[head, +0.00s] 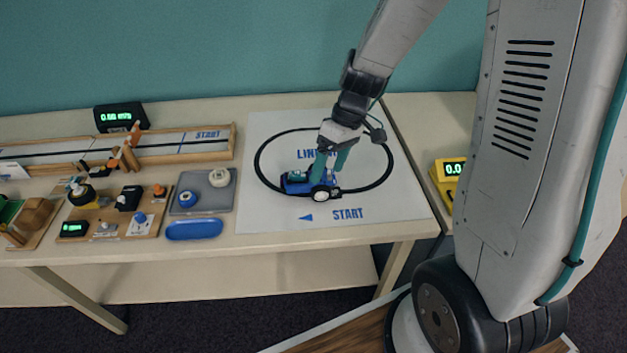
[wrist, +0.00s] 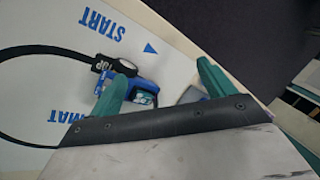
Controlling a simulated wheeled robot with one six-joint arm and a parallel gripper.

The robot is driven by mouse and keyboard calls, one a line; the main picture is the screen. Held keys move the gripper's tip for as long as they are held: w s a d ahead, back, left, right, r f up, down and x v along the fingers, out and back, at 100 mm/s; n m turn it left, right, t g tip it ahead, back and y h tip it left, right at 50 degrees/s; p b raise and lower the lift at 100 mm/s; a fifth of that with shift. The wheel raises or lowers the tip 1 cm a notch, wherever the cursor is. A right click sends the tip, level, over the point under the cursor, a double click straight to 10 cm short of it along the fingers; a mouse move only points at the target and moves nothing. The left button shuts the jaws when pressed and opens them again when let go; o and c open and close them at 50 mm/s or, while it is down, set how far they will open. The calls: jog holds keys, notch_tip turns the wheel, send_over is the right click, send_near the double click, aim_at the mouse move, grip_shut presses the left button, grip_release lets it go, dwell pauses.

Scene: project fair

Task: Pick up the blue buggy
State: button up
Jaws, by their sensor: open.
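The blue buggy (head: 296,184) stands on the white line mat (head: 400,205), on the front part of the black loop above the word START. Its white-rimmed wheel faces the front. My gripper (head: 329,170) is open with its teal fingers pointing down at the buggy's right part; one finger overlaps the body. In the wrist view the buggy (wrist: 143,86) shows close to the left finger and partly hidden by it. The right finger stands clear of it. I cannot tell whether the fingers straddle the buggy or touch it.
A grey tray (head: 207,205) with a white and a blue round piece, and a blue dish (head: 195,229), lie left of the mat. A wooden block board with small parts (head: 145,225) is further left. A yellow meter (head: 444,178) sits right. The mat's front right is clear.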

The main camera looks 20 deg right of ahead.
aim_at(308, 175)
jog(key=w+f+n, duration=0.2)
jog(key=w+f, duration=0.1)
jog(key=w+f+n+t, duration=0.1)
jog(key=w+f, duration=0.1)
jog(key=shift+w+d, duration=0.15)
jog(key=shift+d, duration=0.2)
jog(key=w+n, duration=0.1)
jog(key=w+n+t, duration=0.1)
jog(key=w+n, duration=0.1)
jog(key=shift+w+d+n+t, duration=0.1)
jog(key=shift+d+n+t, duration=0.2)
jog(key=shift+w+d+n, duration=0.1)
jog(key=shift+w+n, duration=0.15)
jog(key=shift+n, duration=0.55)
jog(key=x, duration=0.7)
jog(key=shift+w+f, duration=0.25)
jog(key=shift+f, duration=0.1)
jog(key=c, duration=0.9)
jog(key=shift+c, duration=0.4)
jog(key=shift+r, duration=0.2)
